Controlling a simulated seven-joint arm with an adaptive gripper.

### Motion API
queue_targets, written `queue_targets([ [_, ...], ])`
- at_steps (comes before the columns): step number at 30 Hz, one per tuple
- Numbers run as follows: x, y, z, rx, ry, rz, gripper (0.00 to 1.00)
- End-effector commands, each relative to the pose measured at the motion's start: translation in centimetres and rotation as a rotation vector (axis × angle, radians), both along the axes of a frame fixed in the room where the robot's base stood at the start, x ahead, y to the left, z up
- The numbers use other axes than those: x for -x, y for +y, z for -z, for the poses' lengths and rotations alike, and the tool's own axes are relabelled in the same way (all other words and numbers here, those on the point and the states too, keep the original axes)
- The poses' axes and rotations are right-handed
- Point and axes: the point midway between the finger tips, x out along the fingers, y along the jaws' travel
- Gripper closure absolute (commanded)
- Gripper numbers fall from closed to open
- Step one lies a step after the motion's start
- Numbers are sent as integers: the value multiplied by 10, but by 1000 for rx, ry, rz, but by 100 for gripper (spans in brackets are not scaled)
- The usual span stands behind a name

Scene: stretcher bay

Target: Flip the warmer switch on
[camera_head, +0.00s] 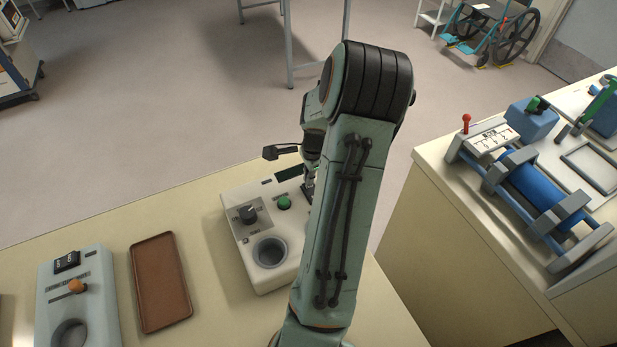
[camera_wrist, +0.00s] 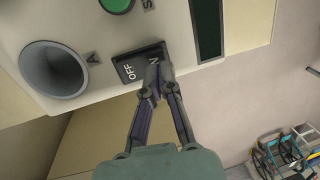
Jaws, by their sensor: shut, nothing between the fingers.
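The warmer (camera_head: 264,272) is a pale box on the counter, with a dark knob (camera_head: 248,214), a green button (camera_head: 284,202) and a round well. In the wrist view its black rocker switch (camera_wrist: 129,72) shows, marked OFF and ON. My gripper (camera_wrist: 158,74) is shut and empty, its fingertips over the ON end of the switch. They cover part of the lettering, and I cannot tell whether they touch it or which way the rocker is tilted. In the head view my arm hides the switch and most of the gripper.
A brown tray (camera_head: 161,280) and another pale device (camera_head: 80,300) with an orange knob stand to the left on the counter. A second counter at right holds a blue-cylinder device (camera_head: 545,190) and a red-tipped lever (camera_head: 466,124). Open floor lies behind.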

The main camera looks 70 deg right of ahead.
Motion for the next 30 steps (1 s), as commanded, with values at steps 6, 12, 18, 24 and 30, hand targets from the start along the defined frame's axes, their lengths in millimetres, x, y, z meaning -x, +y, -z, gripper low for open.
queue_targets([
  [6, -1, -1, 9, 0, 0, -1, 100],
  [12, -1, -1, 9, 2, 0, -1, 100],
  [18, -4, -3, 14, -42, 40, -5, 100],
  [24, -2, -3, 15, -48, 47, 0, 100],
  [30, 0, -1, 13, -47, 47, -1, 100],
])
